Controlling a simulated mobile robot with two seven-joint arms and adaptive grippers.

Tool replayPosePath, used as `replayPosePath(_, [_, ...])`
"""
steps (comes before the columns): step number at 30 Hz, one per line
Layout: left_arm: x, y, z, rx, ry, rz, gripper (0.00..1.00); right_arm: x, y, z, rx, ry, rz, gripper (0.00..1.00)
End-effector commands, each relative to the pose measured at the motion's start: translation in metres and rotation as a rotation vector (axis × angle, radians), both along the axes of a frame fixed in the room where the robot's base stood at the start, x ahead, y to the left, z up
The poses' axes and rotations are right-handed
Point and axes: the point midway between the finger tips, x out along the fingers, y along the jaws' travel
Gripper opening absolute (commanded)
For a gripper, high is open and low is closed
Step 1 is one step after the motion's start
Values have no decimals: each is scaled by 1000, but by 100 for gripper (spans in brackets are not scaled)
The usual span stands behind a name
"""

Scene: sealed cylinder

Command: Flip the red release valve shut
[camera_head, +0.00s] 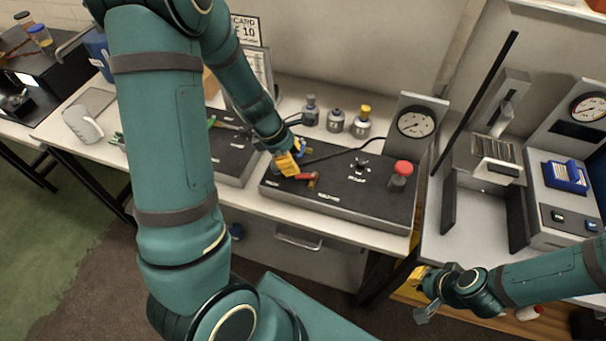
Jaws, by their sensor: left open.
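The red release valve (305,177) is a small red lever with a brass-coloured fitting on the top of a dark control panel (345,199). My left gripper (293,168) has yellow parts and is open just above and left of the lever. It hides part of the valve, and I cannot tell whether it touches it. A red knob (403,167) stands at the panel's right side, below a round gauge (416,122). My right gripper (421,294) is low at the right, in front of the bench edge, with nothing visible in it; its finger opening is unclear.
Several small canisters (335,119) stand behind the panel, with a black hose near them. A second dark panel (233,158) lies to the left, partly behind my arm. A metal press-like device (488,158) stands on the right bench.

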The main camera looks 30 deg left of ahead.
Motion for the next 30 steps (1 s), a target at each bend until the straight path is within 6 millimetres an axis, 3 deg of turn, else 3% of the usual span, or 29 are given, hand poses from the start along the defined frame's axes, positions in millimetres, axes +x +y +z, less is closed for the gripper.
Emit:
replayPosePath(3, [4,-8,-26,-1,3,-1,45,0,0,-12,-1,1,-1,0])
replayPosePath(10, [10,-18,-53,-1,2,-1,45,0,1,-23,-3,0,-1,0])
replayPosePath(24, [13,-22,-61,0,-1,-2,48,1,1,-26,-4,0,-1,0])
replayPosePath(28, [13,-22,-61,0,-1,-2,2,1,1,-26,-4,0,-1,0])
replayPosePath(30, [13,-22,-61,0,-1,-2,0,1,1,-26,-4,0,-1,0])
